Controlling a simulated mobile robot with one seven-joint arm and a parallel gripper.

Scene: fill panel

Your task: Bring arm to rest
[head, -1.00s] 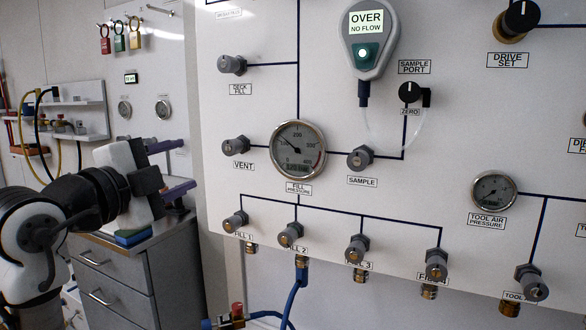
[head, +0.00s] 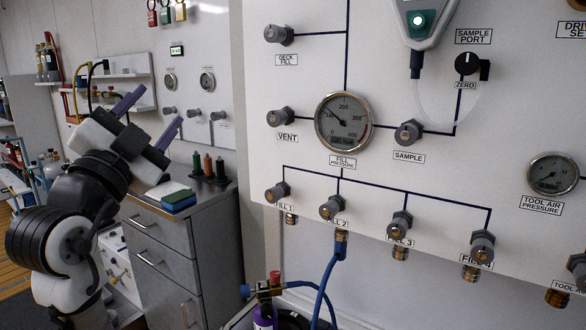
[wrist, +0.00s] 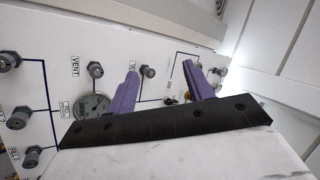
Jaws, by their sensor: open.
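My gripper (head: 147,119) is at the left in the head view, raised in front of the grey drawer cabinet and tilted up, with its two purple fingers apart and nothing between them. In the wrist view the fingers (wrist: 157,90) are also spread and empty, with the panel behind them. The white fill panel (head: 262,160) fills the right of the head view, clear of my gripper. My arm (head: 62,225) is folded at the lower left.
A blue hose (head: 326,285) hangs from the FILL 2 fitting. A purple cylinder (head: 265,318) stands below the panel. A pressure gauge (head: 344,122) is on the panel.

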